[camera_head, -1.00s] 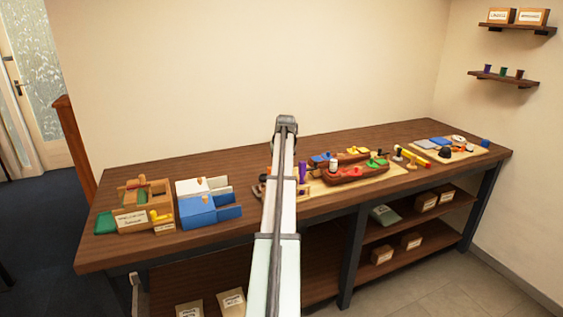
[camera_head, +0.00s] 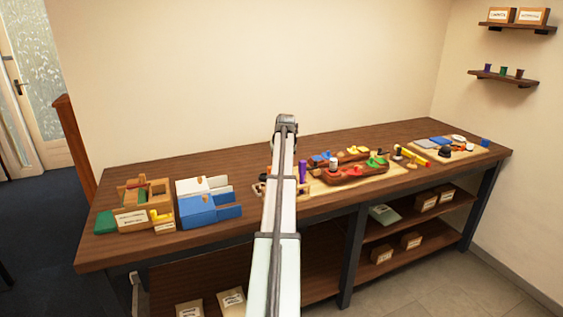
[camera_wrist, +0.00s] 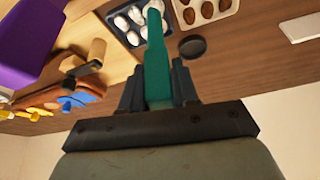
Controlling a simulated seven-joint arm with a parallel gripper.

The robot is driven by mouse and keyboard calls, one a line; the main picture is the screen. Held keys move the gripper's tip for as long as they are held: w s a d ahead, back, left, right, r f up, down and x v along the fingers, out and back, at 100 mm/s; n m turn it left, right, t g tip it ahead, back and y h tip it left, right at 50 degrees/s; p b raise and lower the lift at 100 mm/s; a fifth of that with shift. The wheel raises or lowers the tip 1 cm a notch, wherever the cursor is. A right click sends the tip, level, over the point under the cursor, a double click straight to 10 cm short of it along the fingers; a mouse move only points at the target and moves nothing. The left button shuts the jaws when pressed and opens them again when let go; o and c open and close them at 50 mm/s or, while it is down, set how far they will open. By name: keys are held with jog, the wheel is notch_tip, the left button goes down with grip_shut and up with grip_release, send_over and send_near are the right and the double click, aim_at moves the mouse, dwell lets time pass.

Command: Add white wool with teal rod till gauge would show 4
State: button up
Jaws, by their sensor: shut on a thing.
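My gripper (camera_wrist: 157,78) is shut on the teal rod (camera_wrist: 157,55) in the wrist view. The rod's far end reaches over a dark tray (camera_wrist: 133,42) of white wool tufts (camera_wrist: 136,13). I cannot tell whether its tip touches the wool, and no tuft clearly clings to it. In the head view my arm hides the gripper, the rod and the wool tray. I cannot make out a gauge or its reading in either view.
A pale tray (camera_wrist: 181,27) of brown tufts and a round dark disc (camera_wrist: 193,47) lie near the wool. A purple object (camera_wrist: 25,40) stands at left. Reddish-brown forms (camera_head: 345,175) with coloured pieces lie right of my arm. A blue box (camera_head: 205,210) stands left.

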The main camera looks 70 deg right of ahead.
jog(key=shift+r, duration=3.5)
